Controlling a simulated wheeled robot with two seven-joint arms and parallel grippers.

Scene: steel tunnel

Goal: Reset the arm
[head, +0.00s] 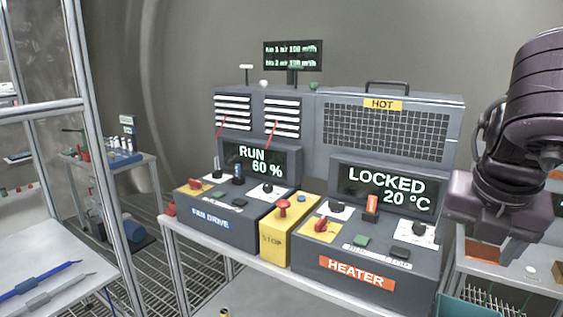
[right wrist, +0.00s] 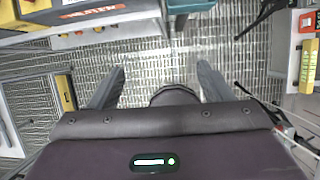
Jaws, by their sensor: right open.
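My right arm (head: 530,110) comes in at the right edge of the head view, dark purple and bent, with its hand hanging downward. My right gripper (head: 498,250) is at its lower end, to the right of the heater unit and apart from it. In the right wrist view the right gripper (right wrist: 160,80) shows two dark fingers spread wide. Nothing is between them but the grated floor far below. My left arm and gripper are not in view.
The bench holds the fan drive box (head: 215,218), yellow stop box (head: 287,232) and heater box (head: 365,255). The heater display (head: 385,190) reads LOCKED 20 °C. A teal bin (head: 470,306) is below my right gripper. A shelf frame (head: 85,110) stands left.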

